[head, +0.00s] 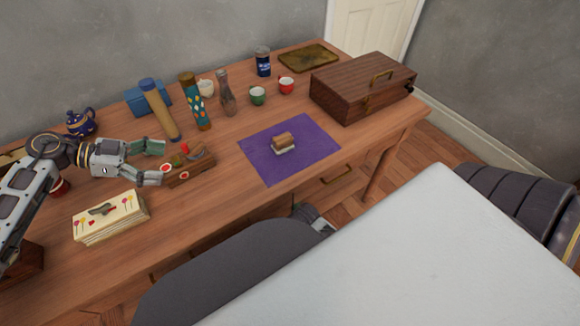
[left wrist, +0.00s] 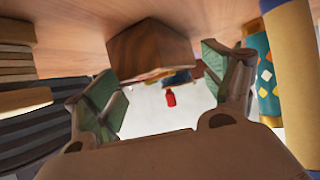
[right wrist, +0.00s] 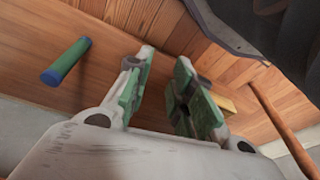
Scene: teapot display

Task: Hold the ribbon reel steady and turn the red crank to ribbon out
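A small wooden piece (head: 190,173), which I take to be the ribbon reel, sits on the table with red-and-white discs on its front. Small red and green parts and a curved grey-brown piece show on top. My left gripper (head: 156,164) is open just left of it, its green-padded fingers pointing toward it. In the left wrist view a wooden block (left wrist: 150,50) lies ahead of the open fingers, with a red knob (left wrist: 170,98), possibly the crank, showing between them. My right gripper (right wrist: 158,90) is open and empty in the right wrist view, away from the reel.
A cream box (head: 111,217) stands in front of the left gripper. A tan tube (head: 160,110) and patterned tube (head: 195,101) stand behind the reel. A purple cloth (head: 310,150) bearing a small block (head: 283,141) lies to the right. A wooden chest (head: 362,85) stands at back right.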

